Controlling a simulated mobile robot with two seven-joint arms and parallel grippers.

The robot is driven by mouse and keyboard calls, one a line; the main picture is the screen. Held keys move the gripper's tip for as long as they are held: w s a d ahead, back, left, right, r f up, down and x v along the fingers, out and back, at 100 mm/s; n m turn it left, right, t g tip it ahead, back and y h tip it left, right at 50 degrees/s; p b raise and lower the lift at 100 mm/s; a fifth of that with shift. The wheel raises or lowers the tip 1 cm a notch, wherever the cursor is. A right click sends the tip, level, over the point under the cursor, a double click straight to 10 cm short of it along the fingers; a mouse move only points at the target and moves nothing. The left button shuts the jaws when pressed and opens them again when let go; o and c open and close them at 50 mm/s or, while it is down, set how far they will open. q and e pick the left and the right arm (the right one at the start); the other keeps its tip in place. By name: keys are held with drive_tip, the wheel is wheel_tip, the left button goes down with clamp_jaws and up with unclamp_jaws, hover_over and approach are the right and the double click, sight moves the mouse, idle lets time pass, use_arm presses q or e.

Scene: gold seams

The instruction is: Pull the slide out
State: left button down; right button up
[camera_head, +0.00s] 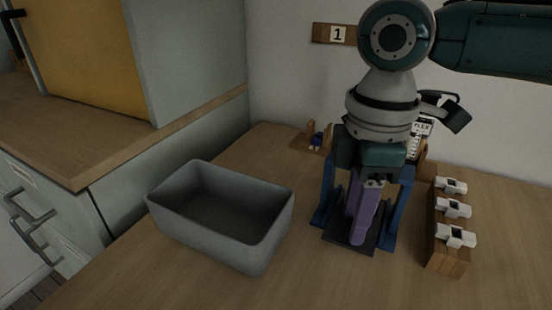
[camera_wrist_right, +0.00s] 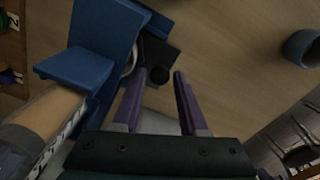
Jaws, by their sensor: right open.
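A blue stand (camera_head: 327,195) with upright sides on a dark base plate (camera_head: 345,240) stands on the table; my right arm hides much of it. The stand also shows in the right wrist view (camera_wrist_right: 103,35). My right gripper (camera_head: 361,238) points down in front of the stand, its purple fingers close to the dark base. In the right wrist view the gripper (camera_wrist_right: 160,74) is open, with a gap between the fingers. A dark part with a small round knob (camera_wrist_right: 160,75) shows near the fingertips; I cannot tell whether this is the slide or whether they touch it. My left gripper is out of view.
A grey open bin (camera_head: 222,245) stands left of the stand and looks empty. A wooden block (camera_head: 447,255) with three white pieces stands to the right. A small wooden holder (camera_head: 310,143) is behind. A cabinet (camera_head: 195,50) stands at the far left.

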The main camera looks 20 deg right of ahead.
clamp_jaws()
drive_tip(key=shift+a+r, duration=0.1)
idle(1.3)
